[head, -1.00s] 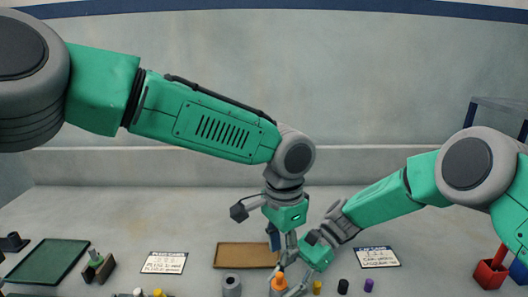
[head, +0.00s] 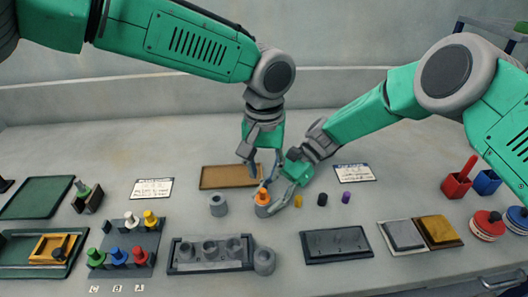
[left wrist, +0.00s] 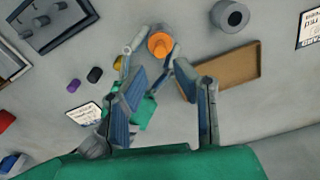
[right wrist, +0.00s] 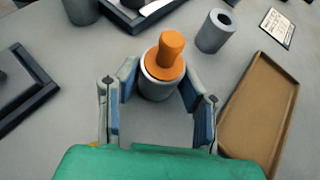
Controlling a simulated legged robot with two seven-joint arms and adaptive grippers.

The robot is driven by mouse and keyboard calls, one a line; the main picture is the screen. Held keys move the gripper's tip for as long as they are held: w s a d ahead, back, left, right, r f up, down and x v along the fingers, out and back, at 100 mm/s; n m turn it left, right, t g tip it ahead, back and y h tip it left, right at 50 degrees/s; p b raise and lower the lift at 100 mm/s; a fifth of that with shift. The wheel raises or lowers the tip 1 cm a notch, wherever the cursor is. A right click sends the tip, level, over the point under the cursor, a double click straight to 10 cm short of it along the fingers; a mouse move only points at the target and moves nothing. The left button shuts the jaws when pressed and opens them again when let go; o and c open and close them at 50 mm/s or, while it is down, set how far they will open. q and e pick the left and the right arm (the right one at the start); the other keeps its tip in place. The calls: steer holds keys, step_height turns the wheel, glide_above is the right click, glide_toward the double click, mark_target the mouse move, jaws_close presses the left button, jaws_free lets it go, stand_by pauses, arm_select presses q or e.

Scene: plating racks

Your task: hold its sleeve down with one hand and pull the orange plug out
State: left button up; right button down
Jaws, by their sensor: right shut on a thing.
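The orange plug (head: 262,194) stands upright in a grey sleeve (head: 262,210) on the table. In the right wrist view the plug (right wrist: 170,55) has a wide collar resting on the rim of the sleeve (right wrist: 155,88). My right gripper (head: 282,202) reaches in low from the right and is shut on the sleeve, one finger on each side. My left gripper (head: 264,172) points down above the plug, its fingers apart and empty. In the left wrist view the plug (left wrist: 160,44) lies beyond these open fingers (left wrist: 165,85), apart from them.
An empty brown tray (head: 215,184) lies behind the sleeve, and another grey sleeve (head: 218,205) stands to its left. A dark rack with grey sockets (head: 210,262) is in front. Yellow, black and purple small plugs (head: 322,199) stand to the right.

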mark_target(264, 190)
arm_select(q)
step_height(264, 190, down, 7)
steer(key=shift+r, duration=0.1)
stand_by(0.3)
jaws_close()
arm_select(e)
steer(key=c, duration=1.9)
jaws_free()
jaws_close()
arm_select(q)
steer(key=shift+r+n, duration=0.2)
steer(key=shift+n, duration=0.7)
steer(key=shift+r+n, duration=0.2)
steer(key=shift+n, duration=0.7)
arm_select(e)
steer(key=shift+f, duration=0.1)
arm_select(q)
steer(key=shift+r, duration=0.1)
steer(key=shift+r, duration=2)
